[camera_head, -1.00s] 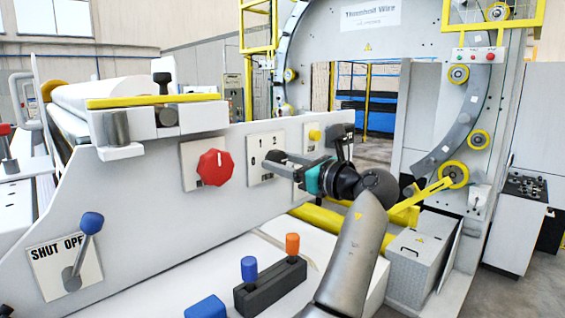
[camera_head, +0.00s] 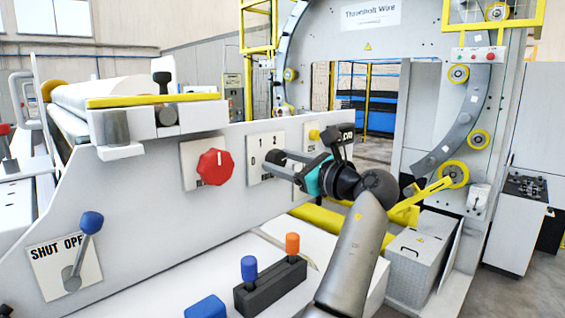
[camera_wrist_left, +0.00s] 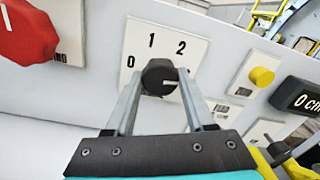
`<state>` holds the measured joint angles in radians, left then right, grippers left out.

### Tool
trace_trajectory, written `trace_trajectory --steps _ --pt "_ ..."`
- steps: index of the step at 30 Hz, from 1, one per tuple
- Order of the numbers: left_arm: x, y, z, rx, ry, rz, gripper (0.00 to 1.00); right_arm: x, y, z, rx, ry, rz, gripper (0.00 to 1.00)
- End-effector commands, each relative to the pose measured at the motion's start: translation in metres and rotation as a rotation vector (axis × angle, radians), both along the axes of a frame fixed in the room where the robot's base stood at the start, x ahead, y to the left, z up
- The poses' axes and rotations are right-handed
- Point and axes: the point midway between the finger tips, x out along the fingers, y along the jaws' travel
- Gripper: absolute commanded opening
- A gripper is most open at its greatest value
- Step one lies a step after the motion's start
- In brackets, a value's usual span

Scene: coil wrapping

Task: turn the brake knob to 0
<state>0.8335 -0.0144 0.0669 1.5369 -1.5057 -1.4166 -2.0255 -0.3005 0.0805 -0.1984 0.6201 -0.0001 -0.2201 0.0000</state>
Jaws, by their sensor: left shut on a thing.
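The brake knob (camera_wrist_left: 160,77) is black and round, on a white plate (camera_wrist_left: 133,48) marked 0, 1 and 2. In the left wrist view its pale line points right, below the 2 and away from the 0 at the left. My left gripper (camera_wrist_left: 160,82) has its two grey fingers on either side of the knob and is shut on it. In the head view the left gripper (camera_head: 282,159) reaches the plate (camera_head: 260,143) from the right and hides most of the knob. My right gripper is not in view.
A red knob (camera_head: 215,167) sits left of the plate. A yellow button (camera_head: 314,134) and a black display (camera_wrist_left: 300,97) are to its right. A blue-topped lever (camera_head: 91,222) stands at the lower left. A dark block (camera_head: 270,287) carries a blue and an orange lever below.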

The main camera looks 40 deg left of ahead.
Motion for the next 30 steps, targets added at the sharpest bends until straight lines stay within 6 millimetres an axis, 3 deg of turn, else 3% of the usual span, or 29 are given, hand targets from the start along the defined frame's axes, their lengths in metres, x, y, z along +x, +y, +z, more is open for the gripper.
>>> trace_trajectory --steps 14,30 --pt "0.001 0.000 -0.002 -0.038 -0.447 -0.001 0.00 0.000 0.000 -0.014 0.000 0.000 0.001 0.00" --pt "0.001 0.000 -0.003 -0.081 -0.958 -0.001 0.00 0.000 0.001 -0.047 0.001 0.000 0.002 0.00"
